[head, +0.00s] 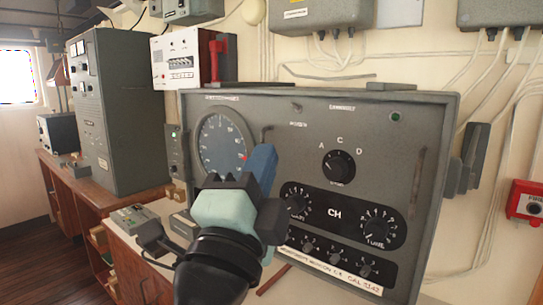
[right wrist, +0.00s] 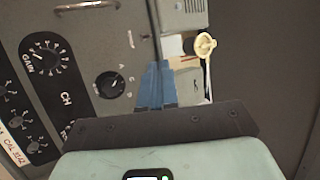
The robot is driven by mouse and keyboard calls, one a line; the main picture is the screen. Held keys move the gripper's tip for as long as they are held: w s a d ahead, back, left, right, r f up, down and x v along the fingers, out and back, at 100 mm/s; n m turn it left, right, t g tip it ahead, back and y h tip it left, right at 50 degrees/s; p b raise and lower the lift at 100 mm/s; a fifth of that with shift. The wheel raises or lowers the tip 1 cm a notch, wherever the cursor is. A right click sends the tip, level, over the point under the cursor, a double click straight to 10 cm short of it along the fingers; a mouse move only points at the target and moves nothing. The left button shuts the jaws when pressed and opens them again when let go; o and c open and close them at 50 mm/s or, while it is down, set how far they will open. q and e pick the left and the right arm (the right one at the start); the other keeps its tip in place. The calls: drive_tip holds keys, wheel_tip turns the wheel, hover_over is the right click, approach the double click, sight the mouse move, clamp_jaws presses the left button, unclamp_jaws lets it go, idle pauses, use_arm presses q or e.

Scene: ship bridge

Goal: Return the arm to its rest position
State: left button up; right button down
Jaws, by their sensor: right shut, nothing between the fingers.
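My right gripper (head: 262,160) is in front of the grey radio panel (head: 300,105) in the head view, with its blue fingers pointing up toward the panel. In the right wrist view the blue fingers (right wrist: 157,82) are together with nothing between them. The fingers overlap the panel's face in the picture, and I cannot tell whether they touch it. The panel carries a round dial gauge (head: 222,145) on the left and an A-C-D selector knob (head: 338,166) in the middle. My left gripper is not in view.
A tall grey cabinet (head: 112,110) and wooden counters (head: 75,195) stand at the left. A white box with a red handset (head: 216,60) is above the panel. A small device (head: 135,217) lies on the white desk. A red box (head: 524,203) is on the right wall. Dark floor (head: 45,265) shows lower left.

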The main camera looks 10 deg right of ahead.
drive_tip(key=shift+s+a+f, duration=0.1)
drive_tip(key=shift+s, duration=0.15)
